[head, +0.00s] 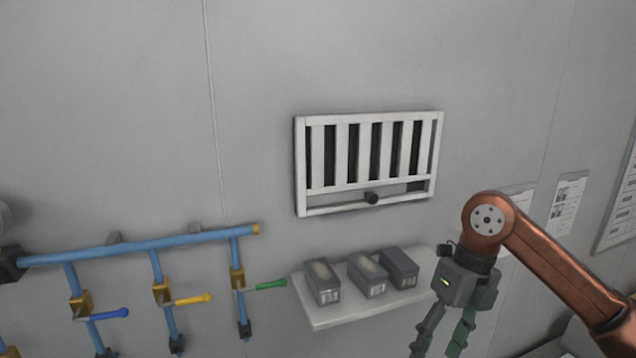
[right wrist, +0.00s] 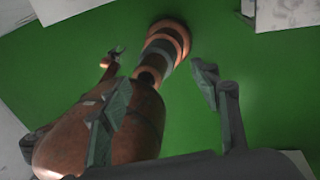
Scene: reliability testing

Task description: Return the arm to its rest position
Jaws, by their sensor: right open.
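My right arm (head: 560,262) comes in from the right edge in the head view, copper-coloured and bent at a round joint. Its dark grey right gripper (head: 438,342) hangs down from that joint, to the right of the small shelf. Its fingers point down, spread apart, and reach the bottom edge of the picture. In the right wrist view, the two fingers of the right gripper (right wrist: 162,85) stand wide apart with nothing held between them. Copper and grey parts of my own body show below and between them.
A white shelf (head: 325,319) with three grey boxes (head: 367,278) is on the wall left of the gripper. A white slatted vent (head: 370,192) is above it. Blue pipes (head: 150,246) with coloured valve handles are at left. The green floor (right wrist: 265,90) shows below.

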